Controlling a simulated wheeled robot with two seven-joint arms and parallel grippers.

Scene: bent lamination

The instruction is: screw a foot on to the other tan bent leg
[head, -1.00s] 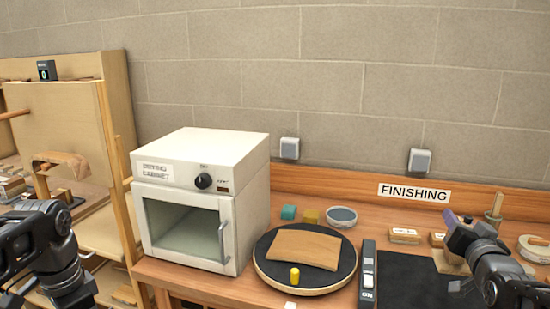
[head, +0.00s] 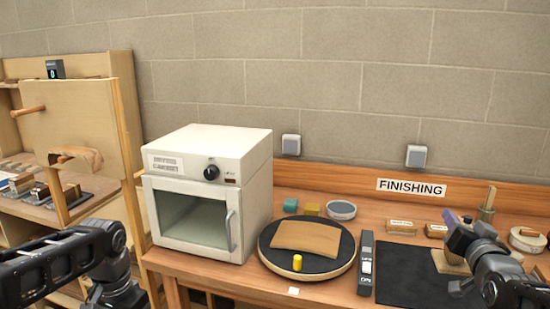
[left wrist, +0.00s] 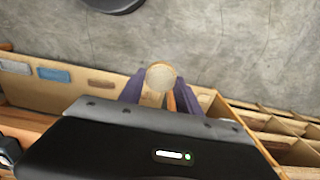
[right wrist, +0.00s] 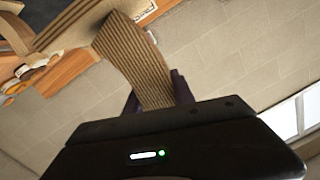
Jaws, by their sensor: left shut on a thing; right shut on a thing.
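In the right wrist view my right gripper (right wrist: 157,95) is shut on a tan bent leg (right wrist: 140,58), a curved strip with layered lines that reaches up and away from the fingers. In the head view my right gripper (head: 460,232) is at the right, over the finishing bench, with part of a tan piece (head: 449,262) below it. In the left wrist view my left gripper (left wrist: 160,92) is shut on a small round pale piece, seen end-on, which looks like the foot (left wrist: 161,76). The left fingers are not clear in the head view. The foot and leg are apart.
A white drying cabinet (head: 205,160) stands on the bench. Right of it a round black turntable (head: 335,270) bears a tan curved panel (head: 306,237) and a yellow cylinder (head: 297,262). A dark mat (head: 405,285) lies at the right. Wooden shelving (head: 85,130) stands at the left.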

